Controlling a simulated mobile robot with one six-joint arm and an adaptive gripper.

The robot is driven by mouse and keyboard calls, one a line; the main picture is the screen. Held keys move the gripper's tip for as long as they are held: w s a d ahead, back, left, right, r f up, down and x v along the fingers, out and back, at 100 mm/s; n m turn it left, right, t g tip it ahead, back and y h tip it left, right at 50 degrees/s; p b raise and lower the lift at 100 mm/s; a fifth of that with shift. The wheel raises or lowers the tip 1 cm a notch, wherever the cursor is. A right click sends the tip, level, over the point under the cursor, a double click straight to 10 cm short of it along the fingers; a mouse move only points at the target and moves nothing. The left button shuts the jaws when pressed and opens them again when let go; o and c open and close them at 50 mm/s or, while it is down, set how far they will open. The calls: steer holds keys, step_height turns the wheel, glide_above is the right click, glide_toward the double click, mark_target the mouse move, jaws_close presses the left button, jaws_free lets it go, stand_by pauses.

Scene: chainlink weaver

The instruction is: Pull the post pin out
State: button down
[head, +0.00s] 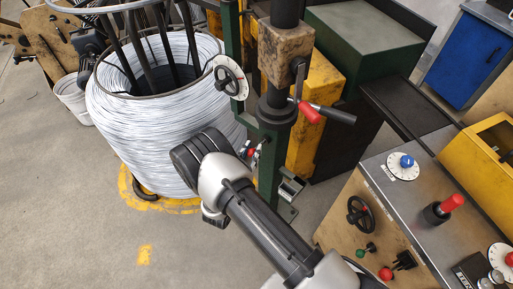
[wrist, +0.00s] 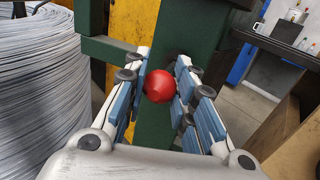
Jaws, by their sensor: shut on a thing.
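The post pin shows as a round red knob (wrist: 159,87) in front of the dark green post (wrist: 178,35) in the wrist view. My gripper (wrist: 162,72) is shut on the knob, with blue-padded fingers on its left and right sides. The pin's shaft is hidden behind the knob, so how deep it sits in the post cannot be told. In the head view the gripper (head: 253,153) is at the left side of the green post (head: 269,175), largely hidden by my wrist, and a small red spot of the knob shows there.
A big coil of grey wire (head: 150,125) stands left of the post. A control console (head: 425,195) with knobs is at the right. Open floor lies at the lower left.

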steer(key=shift+s+a, duration=0.75)
steer(key=shift+s, duration=0.05)
steer(key=c, duration=1.7)
jaws_free()
steer(key=shift+o, duration=1.2)
steer(key=shift+s+a, duration=0.1)
steer(key=shift+a, duration=0.05)
steer(key=shift+o, duration=0.7)
